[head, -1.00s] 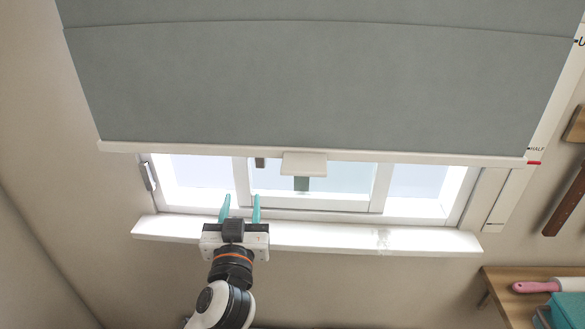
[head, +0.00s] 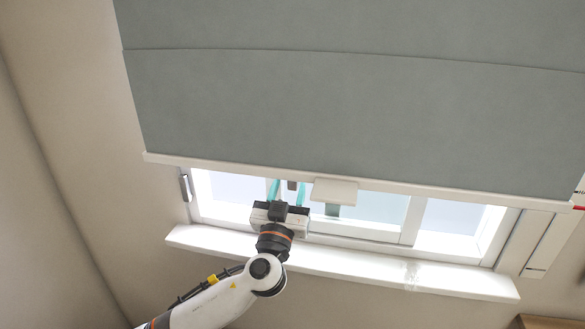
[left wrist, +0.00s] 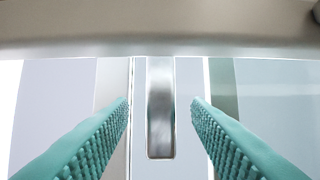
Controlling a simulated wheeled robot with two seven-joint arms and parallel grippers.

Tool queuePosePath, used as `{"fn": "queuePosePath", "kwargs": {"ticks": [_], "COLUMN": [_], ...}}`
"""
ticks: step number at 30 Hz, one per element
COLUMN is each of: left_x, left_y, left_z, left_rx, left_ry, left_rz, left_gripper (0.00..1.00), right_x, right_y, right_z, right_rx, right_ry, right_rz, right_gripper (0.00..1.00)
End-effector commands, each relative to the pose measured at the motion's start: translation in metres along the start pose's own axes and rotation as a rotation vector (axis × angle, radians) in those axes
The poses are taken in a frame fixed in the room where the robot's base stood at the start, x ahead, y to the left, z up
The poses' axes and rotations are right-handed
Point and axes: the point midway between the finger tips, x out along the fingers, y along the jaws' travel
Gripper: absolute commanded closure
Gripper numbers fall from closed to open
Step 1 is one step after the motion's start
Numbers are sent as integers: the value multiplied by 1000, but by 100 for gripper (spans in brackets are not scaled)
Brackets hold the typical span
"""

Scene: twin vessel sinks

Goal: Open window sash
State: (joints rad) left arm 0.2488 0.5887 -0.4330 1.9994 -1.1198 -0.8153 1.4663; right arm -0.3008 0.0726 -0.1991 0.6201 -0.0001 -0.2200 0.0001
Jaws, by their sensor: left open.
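The window sash (head: 409,220) has a white frame and pale glass below the lowered blind. A small dark grey handle (head: 291,185) hangs just under the blind's edge. In the left wrist view this handle (left wrist: 160,108) is an upright metal bar centred between my fingers. My left gripper (head: 287,192) is open, its teal ribbed fingers pointing up in front of the window. The fingers (left wrist: 160,112) stand apart on either side of the bar with gaps showing; I cannot tell how deep the bar sits between them. My right gripper is not in view.
A grey blind (head: 350,105) covers the upper window, with a pale bottom rail and a white pull tab (head: 335,190) right of my gripper. The white sill (head: 350,265) runs below. A metal hinge or latch (head: 185,186) is at the left frame.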

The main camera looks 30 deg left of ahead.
Motion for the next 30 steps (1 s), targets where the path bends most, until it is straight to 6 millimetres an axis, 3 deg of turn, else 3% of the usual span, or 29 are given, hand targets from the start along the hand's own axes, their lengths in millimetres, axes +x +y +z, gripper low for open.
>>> {"fn": "queuePosePath", "kwargs": {"ticks": [6, 16, 24, 30], "left_x": [23, 26, 25, 25], "left_y": [0, 0, 0, -1], "left_z": [0, -1, -1, -1], "left_rx": [2, 0, 0, -1], "left_ry": [1, 1, 1, 1], "left_rz": [-1, -1, -1, 0], "left_gripper": [56, 56, 99, 100], "right_x": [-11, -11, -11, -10], "right_y": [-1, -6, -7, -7], "right_z": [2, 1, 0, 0], "right_rx": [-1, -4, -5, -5], "right_ry": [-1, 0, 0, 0], "right_rz": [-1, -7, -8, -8], "right_gripper": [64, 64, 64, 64]}}
